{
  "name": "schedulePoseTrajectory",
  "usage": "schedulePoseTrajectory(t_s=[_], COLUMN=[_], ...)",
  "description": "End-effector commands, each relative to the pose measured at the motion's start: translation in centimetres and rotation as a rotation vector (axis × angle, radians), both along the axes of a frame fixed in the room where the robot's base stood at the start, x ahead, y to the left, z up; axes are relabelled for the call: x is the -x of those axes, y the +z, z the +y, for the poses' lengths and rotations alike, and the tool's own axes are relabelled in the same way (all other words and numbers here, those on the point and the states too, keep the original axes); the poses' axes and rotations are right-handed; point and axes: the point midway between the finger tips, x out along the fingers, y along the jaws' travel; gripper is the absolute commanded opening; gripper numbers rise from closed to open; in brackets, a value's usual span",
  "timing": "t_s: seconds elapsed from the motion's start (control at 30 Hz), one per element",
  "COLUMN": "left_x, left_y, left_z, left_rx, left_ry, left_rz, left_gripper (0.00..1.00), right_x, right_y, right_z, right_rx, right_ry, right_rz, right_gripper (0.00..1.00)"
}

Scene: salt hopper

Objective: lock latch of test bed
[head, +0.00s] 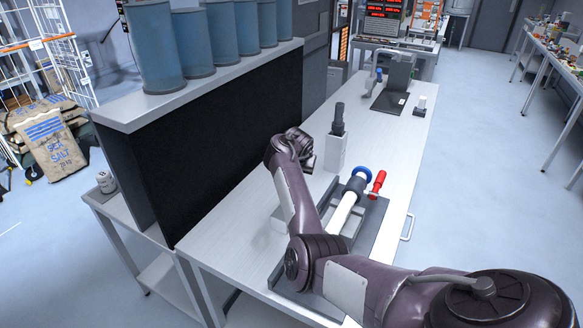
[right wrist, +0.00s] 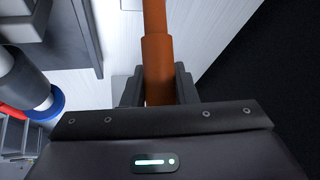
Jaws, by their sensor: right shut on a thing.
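The test bed (head: 375,230) is a grey frame on the bench holding a white tube (head: 342,214) with a dark collar, a blue ring (head: 362,173) and a red handle (head: 378,183). The blue ring (right wrist: 45,103) and part of the red handle (right wrist: 10,114) also show at the left of the right wrist view. My right gripper (head: 304,158) is left of the test bed. In the right wrist view its fingers (right wrist: 158,88) are shut around an orange-brown rod (right wrist: 155,52). My arm hides this rod in the head view. I cannot tell which part is the latch.
A white block with a dark-topped post (head: 337,135) stands behind the test bed. A black panel (head: 230,145) and a shelf with blue cylinders (head: 207,38) run along the left. A grey stand (head: 397,78) is at the far end.

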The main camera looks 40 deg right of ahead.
Motion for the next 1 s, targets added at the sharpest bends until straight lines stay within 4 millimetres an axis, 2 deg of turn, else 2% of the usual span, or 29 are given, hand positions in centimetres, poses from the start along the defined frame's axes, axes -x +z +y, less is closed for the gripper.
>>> schedulePoseTrajectory(t_s=[0.33,0.87,0.9,1.0], left_x=[0.0,-0.1,-0.1,-0.1], left_y=[0.0,0.0,0.0,0.0], left_z=[0.4,0.4,0.4,0.5], left_rx=[-0.005,-0.005,-0.005,-0.006], left_ry=[-0.002,-0.003,-0.003,-0.002], left_rz=[0.0,-0.001,-0.001,-0.001], left_gripper=[0.6,0.6,0.6,0.6], right_x=[-0.3,-0.4,-0.4,-0.4], right_y=[-1.1,-1.4,-1.4,-1.3], right_z=[-1.0,-1.1,-1.1,-1.1], right_rx=[-0.117,-0.139,-0.139,-0.137], right_ry=[0.0,-0.001,-0.001,0.0], right_rz=[0.052,0.062,0.062,0.061], right_gripper=[0.0,0.0,0.27,0.4])
